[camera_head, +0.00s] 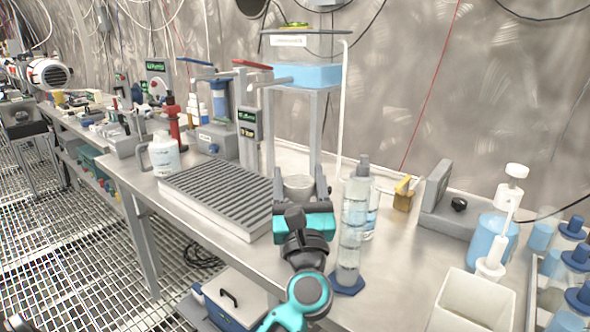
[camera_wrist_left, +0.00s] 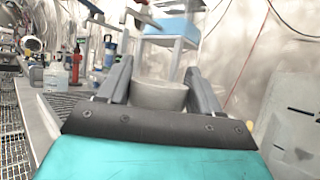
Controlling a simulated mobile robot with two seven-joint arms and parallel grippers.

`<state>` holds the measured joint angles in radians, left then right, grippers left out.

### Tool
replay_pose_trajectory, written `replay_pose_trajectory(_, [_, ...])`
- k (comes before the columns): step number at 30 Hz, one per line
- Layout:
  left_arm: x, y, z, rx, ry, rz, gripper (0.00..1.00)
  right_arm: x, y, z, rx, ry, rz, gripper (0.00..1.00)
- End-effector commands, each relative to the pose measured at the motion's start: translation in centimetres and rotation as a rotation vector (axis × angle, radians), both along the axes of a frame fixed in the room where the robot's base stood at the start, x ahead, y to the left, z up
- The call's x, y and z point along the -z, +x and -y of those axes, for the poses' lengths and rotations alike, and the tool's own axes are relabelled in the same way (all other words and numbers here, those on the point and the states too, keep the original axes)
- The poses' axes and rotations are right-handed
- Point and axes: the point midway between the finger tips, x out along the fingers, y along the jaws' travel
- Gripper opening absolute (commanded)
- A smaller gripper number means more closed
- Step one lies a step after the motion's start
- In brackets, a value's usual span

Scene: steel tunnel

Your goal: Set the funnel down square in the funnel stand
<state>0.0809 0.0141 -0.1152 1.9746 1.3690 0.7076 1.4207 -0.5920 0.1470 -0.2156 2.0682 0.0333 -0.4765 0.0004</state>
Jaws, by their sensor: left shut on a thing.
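My left gripper (camera_head: 301,192) is over the steel bench, pointing away from me. It is shut on a pale grey, round, cup-like piece, which I take for the funnel (camera_head: 298,187). In the left wrist view the funnel (camera_wrist_left: 160,95) sits between the two grey fingers with its wide rim up, looking about upright. Its lower part is hidden behind the gripper body. I cannot tell whether this is the funnel stand. My right gripper is not in view.
A ribbed tray (camera_head: 215,195) lies left of the gripper. A clear cylinder on a blue foot (camera_head: 348,285) and a spray bottle (camera_head: 362,185) stand close on the right. A white bin (camera_head: 475,300) and wash bottles (camera_head: 490,235) are further right. Bare bench shows in front (camera_head: 395,280).

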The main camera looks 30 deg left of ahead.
Motion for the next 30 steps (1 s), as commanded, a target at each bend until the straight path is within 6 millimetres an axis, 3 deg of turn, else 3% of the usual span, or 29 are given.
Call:
replay_pose_trajectory(10, [-0.2,0.0,-0.2,-0.036,0.025,0.001,0.35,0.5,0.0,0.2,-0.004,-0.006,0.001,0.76])
replay_pose_trajectory(24, [3.1,0.0,-0.2,-0.035,0.025,0.001,0.35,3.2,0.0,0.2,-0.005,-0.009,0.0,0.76])
replay_pose_trajectory(30, [3.4,0.0,-0.2,-0.035,0.025,0.001,0.35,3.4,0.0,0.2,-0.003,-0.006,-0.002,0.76])
